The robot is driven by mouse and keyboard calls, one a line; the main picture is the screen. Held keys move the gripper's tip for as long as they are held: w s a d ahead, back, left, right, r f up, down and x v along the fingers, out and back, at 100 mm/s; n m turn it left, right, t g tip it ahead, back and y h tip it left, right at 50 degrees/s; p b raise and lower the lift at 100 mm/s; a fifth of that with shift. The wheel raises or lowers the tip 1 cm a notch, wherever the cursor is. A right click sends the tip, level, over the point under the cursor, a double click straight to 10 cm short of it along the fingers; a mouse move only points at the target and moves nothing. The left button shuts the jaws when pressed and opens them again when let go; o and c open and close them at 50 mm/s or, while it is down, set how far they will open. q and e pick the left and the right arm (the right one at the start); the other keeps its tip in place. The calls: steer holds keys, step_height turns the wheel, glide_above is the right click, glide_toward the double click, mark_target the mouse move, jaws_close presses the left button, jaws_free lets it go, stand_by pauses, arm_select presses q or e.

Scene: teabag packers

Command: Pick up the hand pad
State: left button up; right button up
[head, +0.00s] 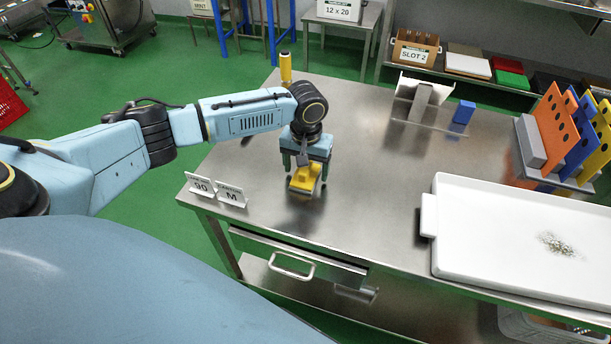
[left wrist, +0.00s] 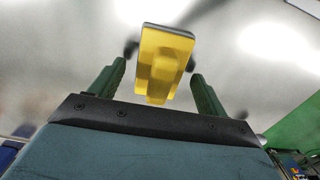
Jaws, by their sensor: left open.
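The yellow hand pad (head: 306,180) lies on the steel table, right below my left gripper (head: 304,168). In the left wrist view, the pad (left wrist: 165,55) shows as a yellow block with a raised grip and a dark edge, between my two green fingers. The fingers are open, with a visible gap on each side of the pad. I cannot tell how far the fingertips reach down beside the grip. My right gripper is not in view.
Two small signs (head: 231,194) stand at the table's left front edge. A white tray (head: 455,222) covers the right front. A yellow cylinder (head: 285,68) stands at the back left. A blue block (head: 463,112), a metal stand (head: 420,102) and a rack of coloured boards (head: 553,122) are further right.

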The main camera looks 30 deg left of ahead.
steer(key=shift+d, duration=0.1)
